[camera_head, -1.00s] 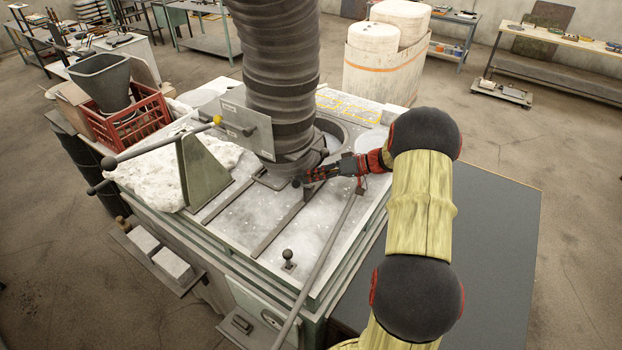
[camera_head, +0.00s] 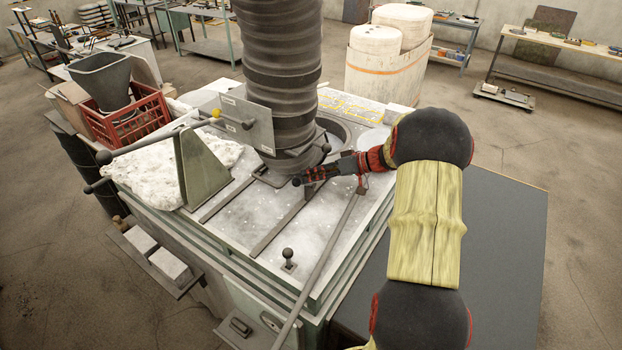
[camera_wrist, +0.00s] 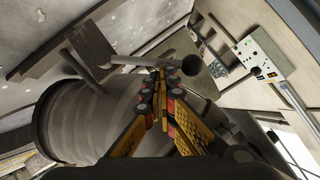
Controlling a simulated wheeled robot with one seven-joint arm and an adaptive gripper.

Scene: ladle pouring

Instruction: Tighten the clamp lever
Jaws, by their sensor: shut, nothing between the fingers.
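My gripper (camera_head: 312,177) is at the foot of the thick dark ribbed column (camera_head: 281,80), above the pale machine top. Its fingers are shut with nothing between them. A small dark ball knob (camera_head: 296,181) shows right by the fingertips; it appears to belong to the clamp lever, but most of that lever is hidden. In the wrist view my closed fingertips (camera_wrist: 165,72) lie close to a grey bar (camera_wrist: 135,61) and a round-ended dark tube (camera_wrist: 199,50). I cannot tell whether they touch. The ribbed column (camera_wrist: 85,118) fills the lower left there.
A long grey rod (camera_head: 318,268) slants across the front right of the machine top. A short ball-topped knob (camera_head: 288,254) stands near the front.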

